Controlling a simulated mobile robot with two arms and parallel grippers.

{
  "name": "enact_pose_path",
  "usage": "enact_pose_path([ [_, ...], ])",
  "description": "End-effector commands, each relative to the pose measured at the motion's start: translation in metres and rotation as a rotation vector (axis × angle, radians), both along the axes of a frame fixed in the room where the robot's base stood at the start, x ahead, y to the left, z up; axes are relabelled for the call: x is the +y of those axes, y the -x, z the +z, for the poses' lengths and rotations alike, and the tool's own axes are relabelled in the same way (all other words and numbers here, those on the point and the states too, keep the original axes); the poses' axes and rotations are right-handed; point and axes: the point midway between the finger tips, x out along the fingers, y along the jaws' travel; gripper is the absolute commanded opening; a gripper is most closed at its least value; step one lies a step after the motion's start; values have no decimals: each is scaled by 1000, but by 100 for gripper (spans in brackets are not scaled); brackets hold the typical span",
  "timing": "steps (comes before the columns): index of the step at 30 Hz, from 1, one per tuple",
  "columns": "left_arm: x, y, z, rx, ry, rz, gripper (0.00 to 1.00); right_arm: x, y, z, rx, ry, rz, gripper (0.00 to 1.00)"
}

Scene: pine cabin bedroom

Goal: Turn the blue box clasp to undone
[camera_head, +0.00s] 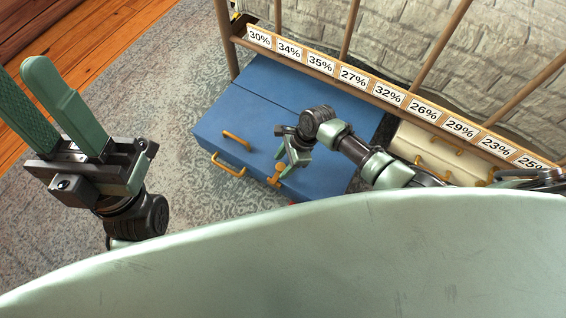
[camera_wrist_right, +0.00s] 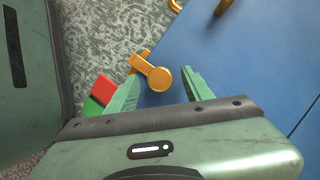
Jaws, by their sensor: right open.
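The blue box (camera_head: 235,118) sits on the rug below the bed rail. Its yellow-orange clasp (camera_head: 285,169) is at the front edge. In the right wrist view the clasp (camera_wrist_right: 160,78) shows a round knob with a short arm running to the upper left, ending in a crosspiece. My right gripper (camera_head: 291,153) is open over the clasp; in its wrist view the green fingers (camera_wrist_right: 160,88) stand on either side of the knob, with gaps visible. Whether they touch it I cannot tell. My left gripper (camera_head: 30,88) is open and empty, raised at the left.
Yellow handles (camera_head: 229,165) are on the blue box. A cream box (camera_head: 432,150) with yellow fittings stands to its right. A rail with percentage labels (camera_head: 352,76) runs above both. Red (camera_wrist_right: 103,88) and green (camera_wrist_right: 92,106) pieces lie beside the clasp. Patterned rug (camera_head: 180,60) is clear at left.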

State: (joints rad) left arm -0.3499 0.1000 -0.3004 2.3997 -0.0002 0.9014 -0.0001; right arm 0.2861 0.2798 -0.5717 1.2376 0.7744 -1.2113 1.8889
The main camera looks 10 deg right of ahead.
Motion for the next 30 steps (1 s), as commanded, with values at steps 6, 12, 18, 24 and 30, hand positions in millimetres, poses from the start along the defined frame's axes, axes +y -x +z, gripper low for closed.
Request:
enact_pose_path([
  [6,0,0,0,1,0,0,36,0,0,0,0,0,0,4],
  [12,0,0,1,2,-1,0,36,0,0,1,0,0,2,0],
  [18,0,0,7,2,0,-1,36,1,0,2,1,-2,21,0],
  [24,0,-1,21,6,-2,0,36,1,0,4,4,-2,66,0],
  [30,-15,-72,0,376,-119,23,36,2,-1,4,5,-3,133,0],
])
